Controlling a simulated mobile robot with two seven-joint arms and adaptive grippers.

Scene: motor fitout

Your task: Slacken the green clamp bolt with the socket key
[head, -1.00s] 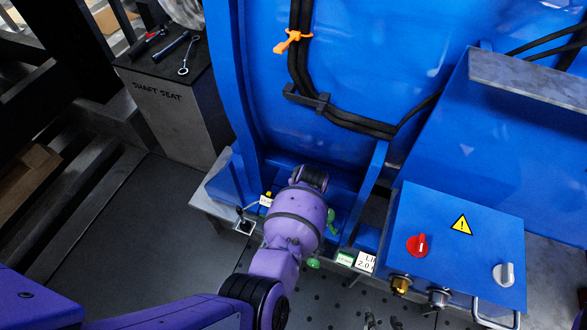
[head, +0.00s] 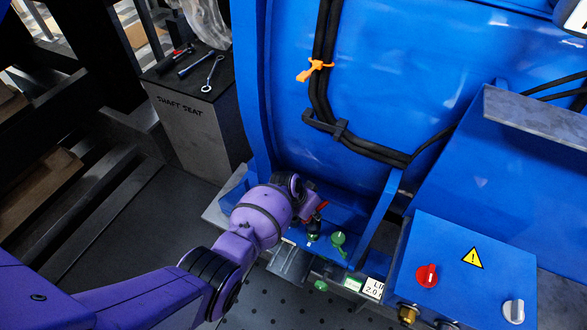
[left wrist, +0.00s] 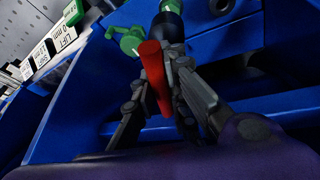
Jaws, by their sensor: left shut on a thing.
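My left gripper (head: 313,203) is shut on the red-handled socket key (head: 322,207) beside the foot of the blue motor housing. A green part also shows beside the key in the left wrist view (left wrist: 127,40). My right gripper is out of view.
A blue control box (head: 455,262) with a red knob (head: 427,275) stands to the right. A blue rib (head: 381,218) rises close to the bolts. Black cables (head: 330,90) run above. The grey shaft seat stand (head: 188,118) at upper left holds several tools.

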